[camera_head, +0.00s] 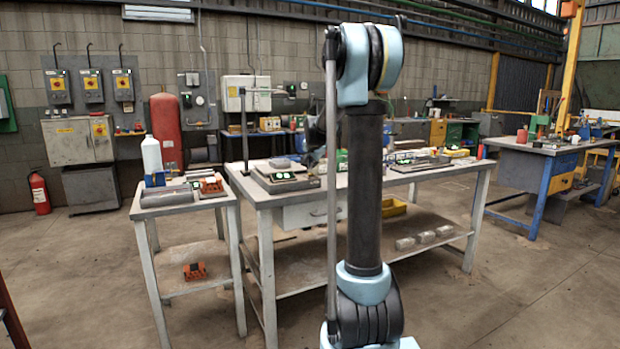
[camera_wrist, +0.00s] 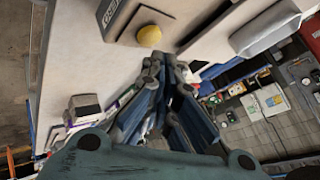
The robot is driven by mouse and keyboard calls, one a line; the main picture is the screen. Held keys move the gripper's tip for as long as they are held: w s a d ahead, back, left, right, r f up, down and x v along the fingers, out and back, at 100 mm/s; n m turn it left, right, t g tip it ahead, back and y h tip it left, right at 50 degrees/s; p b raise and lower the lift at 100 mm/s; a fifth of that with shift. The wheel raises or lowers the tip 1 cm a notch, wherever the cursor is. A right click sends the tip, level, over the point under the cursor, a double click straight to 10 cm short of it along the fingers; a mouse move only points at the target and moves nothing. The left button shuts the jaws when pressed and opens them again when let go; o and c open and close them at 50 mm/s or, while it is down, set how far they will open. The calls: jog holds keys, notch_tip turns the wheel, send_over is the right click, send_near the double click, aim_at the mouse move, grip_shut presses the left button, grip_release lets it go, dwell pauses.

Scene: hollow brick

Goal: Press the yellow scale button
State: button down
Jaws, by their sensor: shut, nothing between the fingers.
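The scale (camera_head: 283,179) sits on the left part of the workbench with a grey lump on top and lit green displays on its front. In the wrist view the scale (camera_wrist: 130,24) shows at the top edge, tilted in the picture, with part of its display. A rounded yellow knob (camera_wrist: 150,37), which looks like the button, shows at its side. My gripper (camera_wrist: 164,64) is shut and empty, its fingertips just below the yellow knob in the picture. I cannot tell whether they touch it. In the head view my arm hides most of the gripper.
The workbench (camera_head: 262,198) has more items along its right side. A small side table (camera_head: 180,209) at left holds a white bottle (camera_head: 152,157) and orange parts (camera_head: 211,185).

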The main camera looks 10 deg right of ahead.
jog(key=shift+r, duration=2.45)
jog(key=shift+s, duration=0.1)
